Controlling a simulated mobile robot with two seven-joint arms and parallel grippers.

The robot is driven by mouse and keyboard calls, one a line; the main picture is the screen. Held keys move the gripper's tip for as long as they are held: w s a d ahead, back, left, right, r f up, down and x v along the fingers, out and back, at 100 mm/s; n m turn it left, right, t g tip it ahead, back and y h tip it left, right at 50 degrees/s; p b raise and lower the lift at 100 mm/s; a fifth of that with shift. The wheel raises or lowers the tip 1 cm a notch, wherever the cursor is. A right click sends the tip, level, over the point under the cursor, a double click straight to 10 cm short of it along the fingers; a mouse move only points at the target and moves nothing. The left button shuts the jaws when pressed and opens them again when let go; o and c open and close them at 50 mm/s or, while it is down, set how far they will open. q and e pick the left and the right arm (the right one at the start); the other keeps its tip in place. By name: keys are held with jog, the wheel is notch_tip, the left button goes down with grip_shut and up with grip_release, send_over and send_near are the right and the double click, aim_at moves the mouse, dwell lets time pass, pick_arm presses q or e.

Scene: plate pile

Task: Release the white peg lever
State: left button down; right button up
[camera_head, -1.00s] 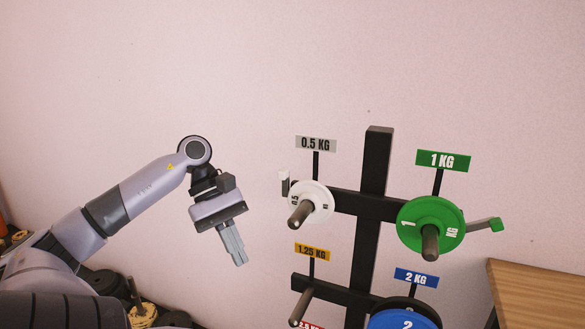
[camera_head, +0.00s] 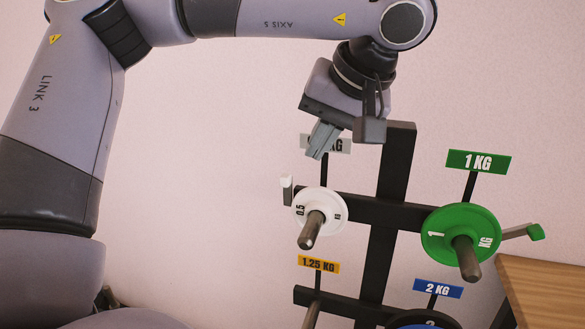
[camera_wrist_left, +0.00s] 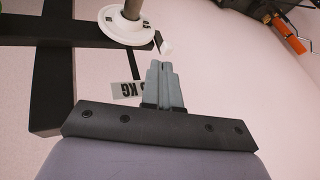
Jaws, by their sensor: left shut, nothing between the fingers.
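The white peg lever (camera_head: 287,189) sticks up with a white tip at the left of the white 0.5 kg plate (camera_head: 329,204). Its white tip also shows in the left wrist view (camera_wrist_left: 166,47), just beyond my fingertips. The white plate hangs on its peg (camera_head: 311,232) and shows in the left wrist view (camera_wrist_left: 113,27). My left gripper (camera_head: 315,155) is shut and empty. It is above and slightly right of the lever in the head view, in front of the 0.5 KG sign (camera_head: 340,145), which it partly covers. I see no contact with the lever. My right gripper is not in view.
The black rack post (camera_head: 396,165) stands behind my gripper. A green 1 kg plate (camera_head: 440,225) with a green-tipped lever (camera_head: 535,232) is at the right. The yellow 1.25 KG sign (camera_head: 318,264) is below. A wooden top (camera_head: 545,285) is at the lower right. Wall space left of the rack is free.

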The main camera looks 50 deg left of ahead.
pick_arm(q)
jog(key=shift+w+d+r+m+y, duration=0.2)
jog(key=shift+d+r+m+y, duration=0.15)
jog(key=shift+d, duration=0.3)
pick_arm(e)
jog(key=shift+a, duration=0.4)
pick_arm(q)
jog(key=shift+f, duration=0.1)
send_near(291, 191)
jog(key=shift+x, duration=2.15)
jog(key=shift+s+t, duration=0.1)
jog(key=shift+t, duration=0.2)
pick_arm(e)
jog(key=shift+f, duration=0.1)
pick_arm(q)
jog(key=shift+s+a+h, duration=0.1)
jog(key=shift+a+h, duration=0.05)
jog(key=shift+h, duration=0.3)
